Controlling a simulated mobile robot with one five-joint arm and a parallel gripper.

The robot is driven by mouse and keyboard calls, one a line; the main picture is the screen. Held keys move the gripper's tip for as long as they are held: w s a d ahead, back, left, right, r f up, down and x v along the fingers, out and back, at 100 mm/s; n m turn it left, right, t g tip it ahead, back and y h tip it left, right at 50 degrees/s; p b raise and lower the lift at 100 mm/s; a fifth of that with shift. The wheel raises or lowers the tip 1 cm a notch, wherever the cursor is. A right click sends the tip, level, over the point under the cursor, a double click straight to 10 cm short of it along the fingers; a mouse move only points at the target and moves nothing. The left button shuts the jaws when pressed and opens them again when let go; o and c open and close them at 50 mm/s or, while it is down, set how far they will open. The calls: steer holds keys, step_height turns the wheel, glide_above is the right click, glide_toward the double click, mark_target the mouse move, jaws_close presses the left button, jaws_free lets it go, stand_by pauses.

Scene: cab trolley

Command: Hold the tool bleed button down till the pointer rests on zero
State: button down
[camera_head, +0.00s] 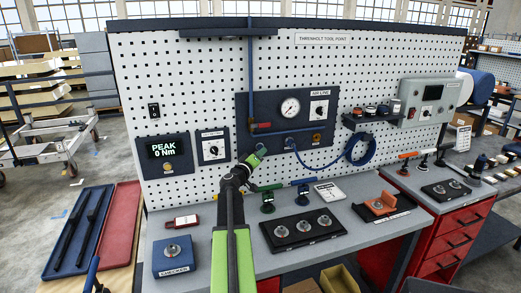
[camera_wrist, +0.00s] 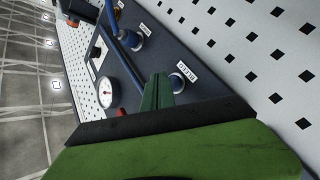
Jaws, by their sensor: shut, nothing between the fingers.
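The bleed button (camera_wrist: 177,81) is a small round fitting beside a white label on the dark air-line panel (camera_head: 244,108). In the head view my gripper and arm seem to hide it. My gripper (camera_head: 262,151) is shut and empty, reaching to the panel's lower left. In the wrist view its green fingers (camera_wrist: 157,90) are just left of the button; I cannot tell whether they touch it. The round white gauge (camera_head: 290,107) is on the panel and also shows in the wrist view (camera_wrist: 105,95). Its pointer is too small to read surely.
A red lever (camera_head: 262,125) sits just above my gripper. A blue hose (camera_head: 330,160) loops right from a coupling (camera_head: 290,143). The bench below carries a black socket tray (camera_head: 303,240) and a blue box (camera_head: 173,258).

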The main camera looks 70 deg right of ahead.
steer(key=shift+a, duration=0.1)
steer(key=s+a, duration=0.3)
steer(key=shift+a, duration=0.35)
stand_by(0.3)
